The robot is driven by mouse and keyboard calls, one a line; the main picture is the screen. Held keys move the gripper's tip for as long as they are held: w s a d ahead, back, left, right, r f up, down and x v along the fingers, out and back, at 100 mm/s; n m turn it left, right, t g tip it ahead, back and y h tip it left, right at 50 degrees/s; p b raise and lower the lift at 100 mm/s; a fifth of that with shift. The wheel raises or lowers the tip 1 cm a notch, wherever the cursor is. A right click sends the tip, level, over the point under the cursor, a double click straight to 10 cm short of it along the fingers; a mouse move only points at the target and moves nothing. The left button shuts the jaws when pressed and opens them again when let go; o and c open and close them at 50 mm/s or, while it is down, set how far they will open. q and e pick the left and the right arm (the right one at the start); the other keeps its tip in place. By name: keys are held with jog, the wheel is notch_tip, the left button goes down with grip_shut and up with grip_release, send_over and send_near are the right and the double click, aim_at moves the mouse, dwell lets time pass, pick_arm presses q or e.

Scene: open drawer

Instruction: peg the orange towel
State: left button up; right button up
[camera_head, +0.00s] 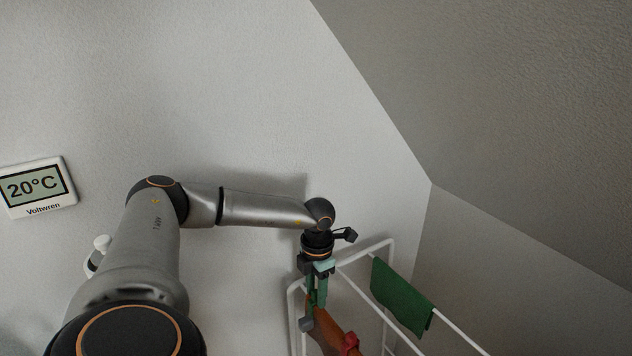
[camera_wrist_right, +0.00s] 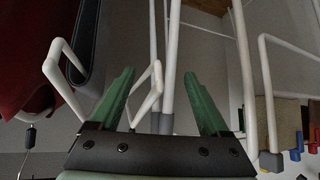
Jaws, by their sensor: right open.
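The orange towel (camera_head: 330,326) hangs over the white drying rack (camera_head: 390,262) at the bottom of the head view, and only its upper part shows. A red peg (camera_head: 350,342) sits on its right part. My left gripper (camera_head: 314,306) points down at the towel's left end, with its green fingers close together. A small grey piece is by the fingertips, and I cannot tell whether they grip anything. My right gripper (camera_wrist_right: 159,73) shows only in the right wrist view. It is open, with white rack tubes (camera_wrist_right: 170,60) showing between and beyond its fingers.
A green cloth (camera_head: 402,297) hangs on the rack to the right. A thermostat (camera_head: 37,187) is on the wall. In the right wrist view, a dark red object (camera_wrist_right: 25,60) is at the left, and small blue and yellow pieces (camera_wrist_right: 297,148) are at the lower right.

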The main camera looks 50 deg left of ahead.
pick_arm(q)
jog(key=shift+o, duration=0.8)
notch_tip(320, 180, up, 13)
jog(key=shift+w+f+b, duration=0.15)
jog(key=shift+f+b, duration=0.05)
jog(key=shift+b, duration=0.25)
pick_arm(e)
jog(key=shift+f, duration=0.4)
